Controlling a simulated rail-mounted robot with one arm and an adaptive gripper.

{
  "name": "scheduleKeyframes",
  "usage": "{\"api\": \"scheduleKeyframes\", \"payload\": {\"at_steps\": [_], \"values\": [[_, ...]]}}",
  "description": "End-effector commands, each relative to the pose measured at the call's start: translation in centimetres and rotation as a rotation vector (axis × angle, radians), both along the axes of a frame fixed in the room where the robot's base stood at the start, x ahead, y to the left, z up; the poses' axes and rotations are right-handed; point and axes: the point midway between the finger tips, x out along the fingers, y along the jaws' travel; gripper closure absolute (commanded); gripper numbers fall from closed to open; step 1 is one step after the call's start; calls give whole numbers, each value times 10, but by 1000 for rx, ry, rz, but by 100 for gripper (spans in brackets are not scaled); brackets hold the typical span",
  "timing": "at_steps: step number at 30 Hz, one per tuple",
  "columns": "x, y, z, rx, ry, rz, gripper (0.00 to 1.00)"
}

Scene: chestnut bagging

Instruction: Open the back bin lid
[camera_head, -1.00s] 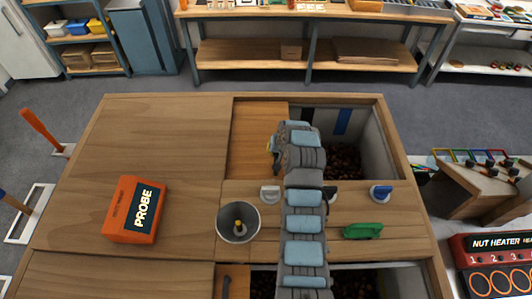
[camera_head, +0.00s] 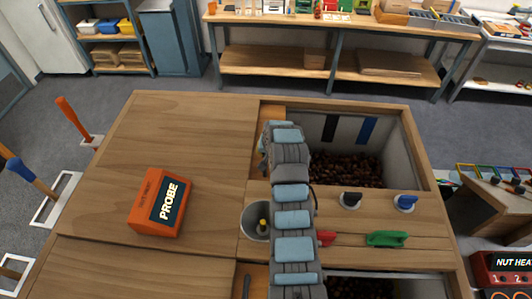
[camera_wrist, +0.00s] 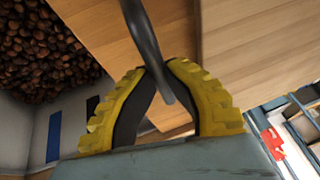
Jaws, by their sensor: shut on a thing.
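The back bin (camera_head: 402,155) is a pale-walled opening in the wooden bench, with chestnuts inside, and is largely uncovered. The back bin lid (camera_head: 272,113) shows only as a narrow wooden strip at the opening's left side. The rest of it is behind my arm or out of sight at the bench top's left part. In the wrist view, my gripper (camera_wrist: 158,78) has its yellow-and-black fingers closed around the lid's dark bar handle (camera_wrist: 146,40). The lid's wood (camera_wrist: 110,22) lies just behind the handle. In the head view my arm mostly hides the gripper.
An orange probe box (camera_head: 160,203) lies on the bench top (camera_head: 190,130) to the left. A metal cup (camera_head: 254,222) stands beside my arm.

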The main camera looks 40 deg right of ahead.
Motion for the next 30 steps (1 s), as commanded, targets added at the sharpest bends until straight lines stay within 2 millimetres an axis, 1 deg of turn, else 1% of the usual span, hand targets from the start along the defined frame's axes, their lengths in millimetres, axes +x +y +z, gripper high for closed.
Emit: {"api": "scheduleKeyframes", "payload": {"at_steps": [1,2,3,4,5,17,23,30], "values": [[-1,0,-3,1,4,0,100],[-1,0,-3,1,3,-1,81],[-1,0,-3,1,4,0,69],[-1,0,-3,1,4,0,61],[-1,0,-2,1,4,0,57],[-1,0,3,-1,-1,0,57],[-8,1,16,0,-1,-1,57],[-19,4,43,-3,-2,-1,57]]}}
